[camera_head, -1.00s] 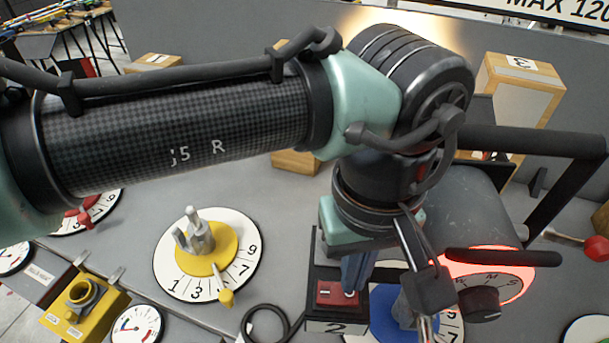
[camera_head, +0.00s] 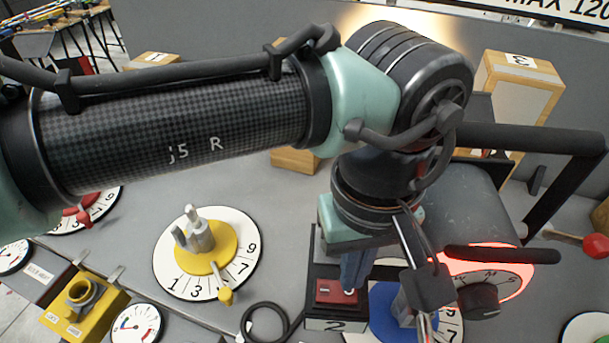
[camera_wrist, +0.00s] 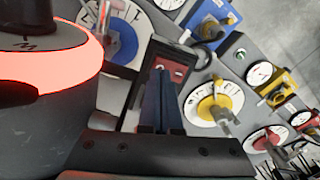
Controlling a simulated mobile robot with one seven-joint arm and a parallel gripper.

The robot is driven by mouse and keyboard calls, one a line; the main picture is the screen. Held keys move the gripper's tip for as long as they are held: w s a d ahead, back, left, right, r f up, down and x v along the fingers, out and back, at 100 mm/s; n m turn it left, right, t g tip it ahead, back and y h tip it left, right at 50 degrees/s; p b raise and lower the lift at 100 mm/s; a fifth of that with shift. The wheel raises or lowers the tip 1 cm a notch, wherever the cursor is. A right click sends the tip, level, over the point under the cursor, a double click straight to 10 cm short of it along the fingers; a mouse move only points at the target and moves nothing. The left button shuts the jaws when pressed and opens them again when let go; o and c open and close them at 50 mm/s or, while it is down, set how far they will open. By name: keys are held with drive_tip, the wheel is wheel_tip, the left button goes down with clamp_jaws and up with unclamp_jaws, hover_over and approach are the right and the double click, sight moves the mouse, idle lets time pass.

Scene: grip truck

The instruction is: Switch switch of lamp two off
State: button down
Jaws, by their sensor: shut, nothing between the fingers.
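The switch of lamp two is a red rocker (camera_head: 324,292) on a dark box with a plate marked "2" (camera_head: 335,326), at the lower middle of the head view. My gripper (camera_head: 349,287) points down with its blue fingers together and empty. Its tips are at the right part of the red rocker; I cannot tell whether they press it. In the wrist view the red rocker (camera_wrist: 179,70) shows just beyond the fingertips (camera_wrist: 162,72), which hide part of it. The rocker's on or off position is unclear. Lamp two itself cannot be made out.
A grey rounded device with a glowing red ring (camera_head: 515,280) and black bars (camera_head: 530,140) stands close right of my gripper. A blue dial (camera_head: 390,310) is beside the switch box. A yellow dial (camera_head: 207,250) with upright prongs lies left. A black cable (camera_head: 270,325) curls between.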

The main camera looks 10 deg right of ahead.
drive_tip(key=shift+f+b, duration=0.6)
drive_tip(key=shift+f, duration=0.4)
idle(0.8)
wheel_tip(320, 180, up, 7)
drive_tip(key=p, duration=0.7)
drive_tip(key=shift+r, duration=0.1)
idle(0.6)
